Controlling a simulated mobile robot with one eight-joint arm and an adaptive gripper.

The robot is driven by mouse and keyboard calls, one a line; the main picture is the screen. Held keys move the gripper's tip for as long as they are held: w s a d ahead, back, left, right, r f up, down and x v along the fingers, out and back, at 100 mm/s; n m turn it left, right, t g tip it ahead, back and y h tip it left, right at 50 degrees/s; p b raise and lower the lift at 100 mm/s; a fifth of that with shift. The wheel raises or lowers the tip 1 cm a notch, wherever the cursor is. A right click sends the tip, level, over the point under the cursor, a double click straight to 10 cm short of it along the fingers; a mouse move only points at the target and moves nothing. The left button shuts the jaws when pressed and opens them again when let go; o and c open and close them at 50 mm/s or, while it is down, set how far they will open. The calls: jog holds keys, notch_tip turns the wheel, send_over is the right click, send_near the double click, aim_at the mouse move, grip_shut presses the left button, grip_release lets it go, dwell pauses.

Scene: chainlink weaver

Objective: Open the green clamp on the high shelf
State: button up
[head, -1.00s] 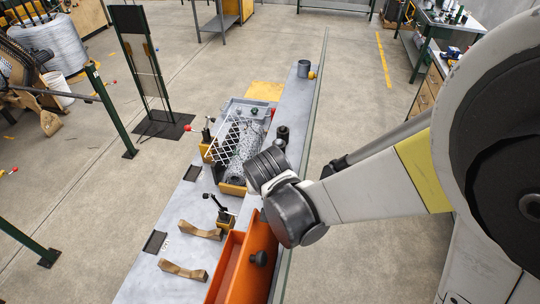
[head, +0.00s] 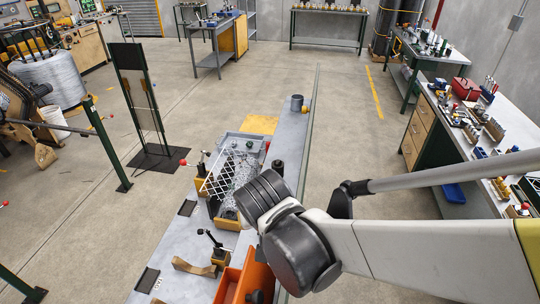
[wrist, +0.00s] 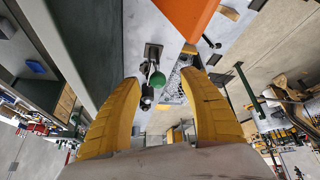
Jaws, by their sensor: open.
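In the wrist view, my gripper (wrist: 162,73) is open, with its two yellow fingers wide apart. A green ball-shaped knob (wrist: 157,79) shows between the fingertips, with a grey metal clamp base (wrist: 152,52) just above it in the picture. I cannot tell how far the knob is from the fingers; nothing appears gripped. In the head view, the dark end of my arm hangs over the workbench and hides my fingers. A dark upright fitting (head: 278,168) stands on the high shelf (head: 296,128) just beyond my wrist; no green shows on it there.
A tray with white mesh (head: 235,170) lies left of my wrist. A red-knobbed clamp (head: 201,168) stands beside it. An orange bin (head: 243,280) and a black-handled clamp (head: 216,247) are nearer. A grey cylinder (head: 296,103) stands at the shelf's far end.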

jog(key=shift+v, duration=2.15)
